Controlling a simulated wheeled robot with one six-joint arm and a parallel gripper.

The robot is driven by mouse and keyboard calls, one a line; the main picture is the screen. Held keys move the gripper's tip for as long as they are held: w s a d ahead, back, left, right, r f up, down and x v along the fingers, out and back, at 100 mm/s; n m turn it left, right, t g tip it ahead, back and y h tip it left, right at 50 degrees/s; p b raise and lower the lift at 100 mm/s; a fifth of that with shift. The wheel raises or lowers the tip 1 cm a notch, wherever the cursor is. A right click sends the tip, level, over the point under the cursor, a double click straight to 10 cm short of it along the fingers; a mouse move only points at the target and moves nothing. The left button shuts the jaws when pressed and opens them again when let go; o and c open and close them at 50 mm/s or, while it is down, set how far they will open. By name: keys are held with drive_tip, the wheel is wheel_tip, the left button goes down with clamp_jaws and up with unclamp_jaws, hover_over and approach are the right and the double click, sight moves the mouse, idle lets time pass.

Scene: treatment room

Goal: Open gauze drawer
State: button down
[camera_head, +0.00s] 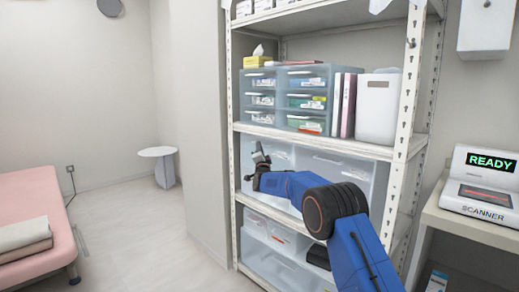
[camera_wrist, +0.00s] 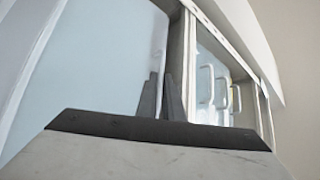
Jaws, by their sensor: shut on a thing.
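A left large translucent drawer (camera_head: 279,155) and a right one (camera_head: 335,170) sit on the shelf rack's middle level. No label shows which one holds gauze. My gripper (camera_head: 259,158) is at the front of the left one, near its upper left part. In the wrist view my dark fingertips (camera_wrist: 161,98) are close together at the edge of a pale blue panel (camera_wrist: 95,65). They are shut on what seems to be that drawer's handle; the grip itself is mostly hidden. I cannot tell whether the drawer is pulled out.
Small clear drawers (camera_head: 262,98) with coloured packs stand on the level above. Several pale handles (camera_wrist: 205,86) show at right in the wrist view. A rack post (camera_head: 402,120) rises right of my arm. A scanner (camera_head: 482,185) stands on a right-hand counter.

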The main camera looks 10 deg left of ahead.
drive_tip(key=shift+f, duration=0.1)
drive_tip(key=s+a, duration=1.4)
drive_tip(key=s, duration=0.4)
drive_tip(key=shift+s+a, duration=0.2)
drive_tip(key=c, duration=2.2)
unclamp_jaws()
drive_tip(key=v, duration=1.7)
drive_tip(key=shift+s+d, duration=0.1)
drive_tip(key=shift+s, duration=0.1)
